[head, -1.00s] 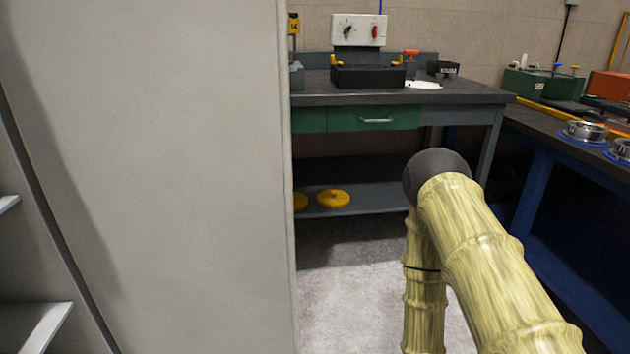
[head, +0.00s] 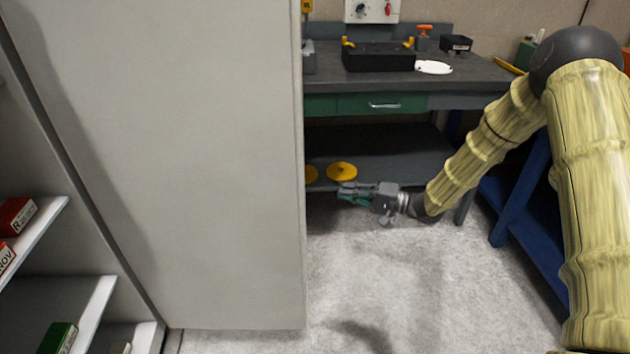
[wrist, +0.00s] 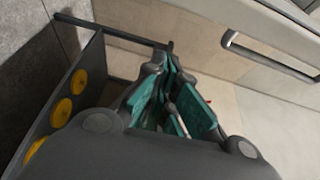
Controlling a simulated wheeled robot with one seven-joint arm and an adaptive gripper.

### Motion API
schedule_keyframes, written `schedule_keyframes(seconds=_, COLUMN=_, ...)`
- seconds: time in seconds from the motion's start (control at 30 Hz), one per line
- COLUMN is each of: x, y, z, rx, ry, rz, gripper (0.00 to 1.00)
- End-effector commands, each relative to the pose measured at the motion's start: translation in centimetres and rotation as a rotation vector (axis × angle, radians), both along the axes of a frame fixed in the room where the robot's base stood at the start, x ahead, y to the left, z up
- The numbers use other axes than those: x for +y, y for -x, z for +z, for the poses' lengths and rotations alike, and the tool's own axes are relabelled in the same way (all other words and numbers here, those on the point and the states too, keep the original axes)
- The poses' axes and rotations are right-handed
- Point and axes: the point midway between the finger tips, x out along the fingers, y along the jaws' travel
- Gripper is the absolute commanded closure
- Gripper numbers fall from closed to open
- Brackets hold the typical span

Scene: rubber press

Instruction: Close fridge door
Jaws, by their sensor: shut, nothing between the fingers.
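The fridge door (head: 170,150) is a large light grey panel that stands open across the left half of the head view, with the open fridge shelves to its left. My gripper (head: 352,193), with teal fingers, is right of the door's free edge, above the floor and apart from the edge. Its fingers are shut and empty; they also show in the wrist view (wrist: 172,80). In the wrist view, a pale panel with a grey bar handle (wrist: 265,55) is at the upper right and looks like the door's outer side. That side is hidden in the head view.
The fridge shelves (head: 75,310) hold small red and green boxes. A dark workbench (head: 420,85) with a green drawer and a lower shelf with yellow discs (head: 342,171) stands behind my gripper. A blue bench (head: 520,190) is at the right. Floor in front is clear.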

Motion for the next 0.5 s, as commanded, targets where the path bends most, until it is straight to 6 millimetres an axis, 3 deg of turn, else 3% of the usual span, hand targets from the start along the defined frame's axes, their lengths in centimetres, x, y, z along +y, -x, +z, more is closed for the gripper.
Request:
schedule_keyframes(seconds=0.17, x=0.6, y=-0.4, z=0.8, rx=0.006, ry=-0.011, rz=0.019, gripper=1.00)
schedule_keyframes(seconds=0.5, x=5.2, y=-2.3, z=0.7, rx=0.006, ry=-0.010, rz=0.017, gripper=1.00)
